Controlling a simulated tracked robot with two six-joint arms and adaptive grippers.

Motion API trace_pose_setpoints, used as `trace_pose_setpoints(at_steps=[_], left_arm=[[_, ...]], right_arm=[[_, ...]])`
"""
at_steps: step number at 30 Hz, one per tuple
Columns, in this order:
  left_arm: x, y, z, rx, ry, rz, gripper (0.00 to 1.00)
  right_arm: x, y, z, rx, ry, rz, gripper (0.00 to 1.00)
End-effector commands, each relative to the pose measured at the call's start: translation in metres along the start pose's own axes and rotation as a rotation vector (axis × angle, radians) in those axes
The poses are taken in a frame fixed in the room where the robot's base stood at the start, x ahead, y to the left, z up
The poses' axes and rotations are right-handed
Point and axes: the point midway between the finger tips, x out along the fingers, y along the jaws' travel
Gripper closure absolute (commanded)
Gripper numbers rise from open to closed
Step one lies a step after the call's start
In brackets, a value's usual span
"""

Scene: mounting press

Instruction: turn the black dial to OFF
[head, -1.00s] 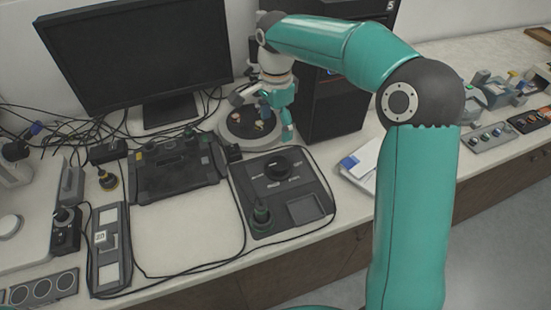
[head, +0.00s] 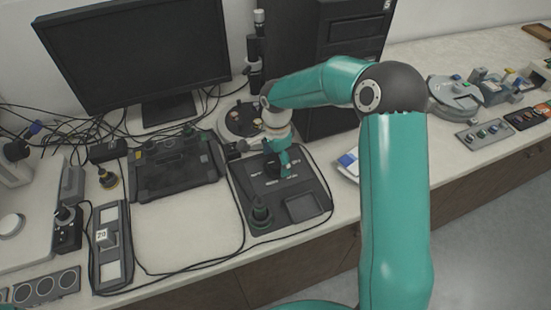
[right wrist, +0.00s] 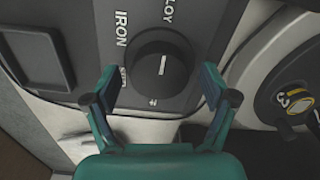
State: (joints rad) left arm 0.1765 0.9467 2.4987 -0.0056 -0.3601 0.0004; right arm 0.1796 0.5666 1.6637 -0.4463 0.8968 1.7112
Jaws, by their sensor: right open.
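The black dial (right wrist: 163,62) sits on the dark control panel (right wrist: 215,25). Its white line stands upright in the right wrist view, roughly towards the partly cut-off "LOY" label. An "IRON" label is at its upper left, and another label is partly hidden behind the left finger. My right gripper (right wrist: 158,80) is open and empty, with one finger on each side of the dial; I cannot tell whether they touch it. In the head view the right gripper (head: 281,163) hangs over the panel and partly covers the dial (head: 272,171). My left gripper is not in view.
A green-and-black knob (head: 261,211) and a square recess (head: 302,207) are on the same panel. A round device (head: 240,120) stands just behind, beside the black tower (head: 345,60). A loose cable (head: 243,230) runs along the panel's left side.

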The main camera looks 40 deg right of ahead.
Motion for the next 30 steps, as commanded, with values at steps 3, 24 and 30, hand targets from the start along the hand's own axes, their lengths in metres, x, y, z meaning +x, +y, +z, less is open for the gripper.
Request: trace_pose_setpoints(at_steps=[3, 24, 30], left_arm=[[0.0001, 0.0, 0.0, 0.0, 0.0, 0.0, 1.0], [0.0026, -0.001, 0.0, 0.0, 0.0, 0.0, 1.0], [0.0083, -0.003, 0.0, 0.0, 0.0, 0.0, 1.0]], right_arm=[[0.0, 0.0001, -0.0001, 0.0, 0.0, 0.0, 0.16], [0.0, -0.0009, 0.0003, -0.033, 0.0, -0.003, 0.76], [0.0005, -0.0011, 0.0004, -0.124, 0.0, -0.004, 0.76]])
